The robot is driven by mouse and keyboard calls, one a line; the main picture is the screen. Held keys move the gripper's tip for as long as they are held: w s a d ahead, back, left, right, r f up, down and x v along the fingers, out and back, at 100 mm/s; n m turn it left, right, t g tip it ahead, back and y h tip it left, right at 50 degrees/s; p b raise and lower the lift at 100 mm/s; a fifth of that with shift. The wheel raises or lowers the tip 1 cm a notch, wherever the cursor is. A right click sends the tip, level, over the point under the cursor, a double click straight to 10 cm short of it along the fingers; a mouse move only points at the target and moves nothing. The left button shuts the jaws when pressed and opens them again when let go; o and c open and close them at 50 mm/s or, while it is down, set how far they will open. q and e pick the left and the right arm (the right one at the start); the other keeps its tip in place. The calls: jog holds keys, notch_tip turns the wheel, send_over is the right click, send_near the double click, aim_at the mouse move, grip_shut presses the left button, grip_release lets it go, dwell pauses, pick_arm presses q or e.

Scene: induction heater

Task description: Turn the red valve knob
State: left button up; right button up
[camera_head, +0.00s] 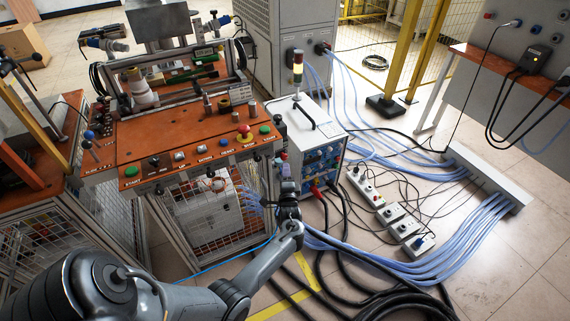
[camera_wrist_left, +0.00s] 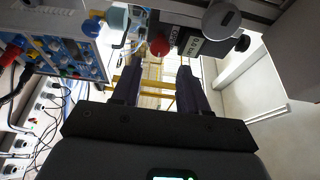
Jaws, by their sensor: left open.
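A round red knob (camera_wrist_left: 159,45) shows in the left wrist view on the side of a dark block with a white label. It lies beyond my left gripper (camera_wrist_left: 158,80), just above the gap between the two fingers. The fingers are apart with nothing between them, and they do not appear to touch the knob. In the head view, my left gripper (camera_head: 287,188) is in front of the console, beside the white power unit (camera_head: 304,132). I cannot make out the valve knob clearly there. My right gripper is not in view.
The orange console (camera_head: 190,160) has several buttons, including a red mushroom button (camera_head: 243,130). Power strips (camera_head: 403,229), blue hoses (camera_head: 440,262) and black cables cover the floor at the right. A wire-mesh frame (camera_head: 205,215) stands below the console.

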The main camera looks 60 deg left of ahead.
aim_at(284, 158)
pick_arm(q)
jog(key=b+x, duration=0.2)
jog(key=x, duration=0.4)
jog(key=shift+w+a, duration=0.15)
jog(key=shift+w, duration=0.05)
jog(key=shift+w+a+b, duration=0.25)
jog(key=shift+a+b, duration=0.2)
jog(key=shift+a, duration=0.05)
jog(key=c, duration=0.8)
